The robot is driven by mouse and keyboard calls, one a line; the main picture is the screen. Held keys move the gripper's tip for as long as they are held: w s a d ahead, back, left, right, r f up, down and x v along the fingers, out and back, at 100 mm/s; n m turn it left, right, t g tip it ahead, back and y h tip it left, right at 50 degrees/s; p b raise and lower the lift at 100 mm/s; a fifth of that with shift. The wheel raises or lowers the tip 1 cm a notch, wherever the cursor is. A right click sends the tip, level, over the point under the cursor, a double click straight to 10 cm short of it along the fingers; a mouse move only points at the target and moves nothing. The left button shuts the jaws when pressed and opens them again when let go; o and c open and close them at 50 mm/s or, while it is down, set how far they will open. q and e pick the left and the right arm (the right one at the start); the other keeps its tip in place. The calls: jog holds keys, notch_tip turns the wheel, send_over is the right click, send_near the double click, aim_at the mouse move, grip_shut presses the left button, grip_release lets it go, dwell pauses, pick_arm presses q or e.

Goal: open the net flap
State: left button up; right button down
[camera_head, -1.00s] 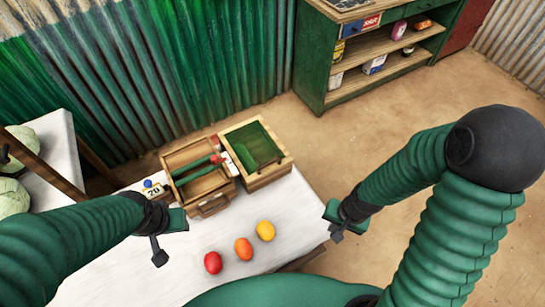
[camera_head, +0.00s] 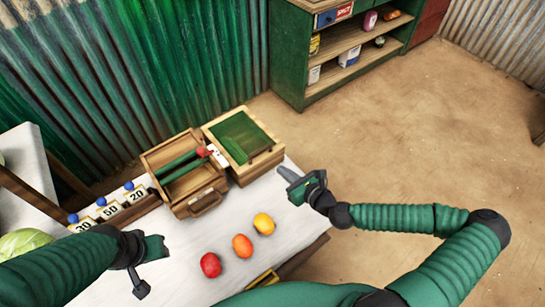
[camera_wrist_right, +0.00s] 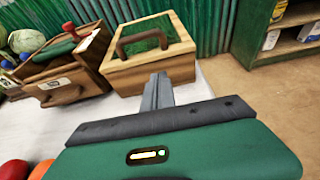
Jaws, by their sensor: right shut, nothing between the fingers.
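The net flap (camera_head: 240,137) is a green panel lying flat over the top of a square wooden box (camera_head: 262,163). A dark handle stands at its near edge. In the right wrist view the flap (camera_wrist_right: 150,44) looks like green mesh in a wooden frame, with the arched brown handle (camera_wrist_right: 140,36) upright. My right gripper (camera_head: 283,171) is shut and empty, to the right of and nearer than the box, apart from the handle. Its closed fingers (camera_wrist_right: 158,86) point at the box front. My left gripper (camera_head: 148,268) is over the table's front left; its fingers are unclear.
An open wooden case (camera_head: 180,200) with green rollers and a red knob stands directly left of the box. Red (camera_head: 210,265), orange (camera_head: 242,246) and yellow (camera_head: 264,224) round items lie in front. Number cards (camera_head: 110,208) stand left. A green shelf (camera_head: 288,60) stands behind.

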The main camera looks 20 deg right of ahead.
aim_at(266, 154)
jog(key=x, duration=0.4)
jog(key=shift+a, duration=0.15)
jog(key=r, duration=0.1)
jog(key=w+r+p, duration=0.1)
jog(key=shift+w+a+r, duration=0.25)
jog(key=shift+a+r, duration=0.05)
jog(key=shift+w+d+r, duration=0.1)
jog(key=shift+w+r, duration=0.05)
jog(key=shift+r, duration=0.4)
jog(key=shift+r, duration=0.1)
